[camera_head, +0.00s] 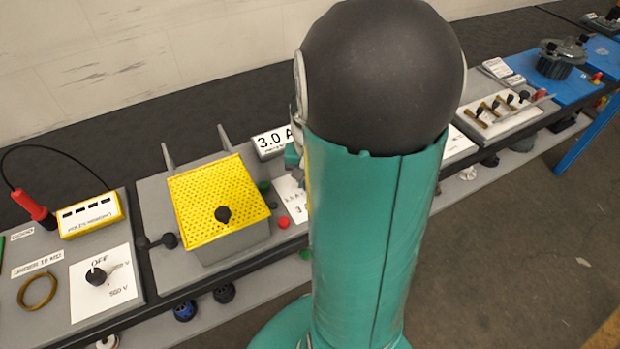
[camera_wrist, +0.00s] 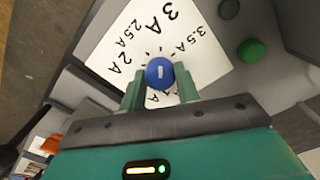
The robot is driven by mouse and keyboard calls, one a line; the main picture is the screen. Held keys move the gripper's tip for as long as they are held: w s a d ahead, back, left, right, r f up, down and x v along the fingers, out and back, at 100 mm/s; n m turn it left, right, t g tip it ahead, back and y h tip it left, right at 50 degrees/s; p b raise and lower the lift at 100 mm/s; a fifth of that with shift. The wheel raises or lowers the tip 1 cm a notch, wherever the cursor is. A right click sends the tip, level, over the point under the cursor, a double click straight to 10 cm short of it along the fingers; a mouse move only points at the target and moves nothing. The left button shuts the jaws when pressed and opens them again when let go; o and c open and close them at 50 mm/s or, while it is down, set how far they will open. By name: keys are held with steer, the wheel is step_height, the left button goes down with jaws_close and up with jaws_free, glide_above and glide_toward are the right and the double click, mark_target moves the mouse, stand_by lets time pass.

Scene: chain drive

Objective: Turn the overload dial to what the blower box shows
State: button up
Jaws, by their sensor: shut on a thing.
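The overload dial (camera_wrist: 160,73) is a round blue knob with a short white mark, on a white plate (camera_wrist: 200,68) printed 2 A, 2.5 A, 3 A and 3.5 A. The mark runs up and down in the wrist view, roughly in line with the 3 A label; which end is the pointer I cannot tell. My gripper (camera_wrist: 158,82) is shut on the dial, one green finger on each side.
A yellow perforated cover (camera_head: 215,197) and a red button (camera_head: 283,222) are left of my arm. A panel with an OFF selector (camera_head: 97,276) lies further left.

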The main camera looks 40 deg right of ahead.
steer(key=shift+w, duration=0.1)
steer(key=o, duration=1)
steer(key=shift+c, duration=0.2)
step_height(320, 180, up, 14)
steer(key=s+a+r+n+t, duration=0.2)
steer(key=a+n, duration=0.2)
steer(key=a, duration=0.7)
steer(key=s+a+r+n+t, duration=0.2)
steer(key=a+n, duration=0.3)
steer(key=a, duration=0.6)
steer(key=shift+s+a+r+t, duration=0.2)
steer(key=shift+s+a+t, duration=0.25)
steer(key=shift+t, duration=0.35)
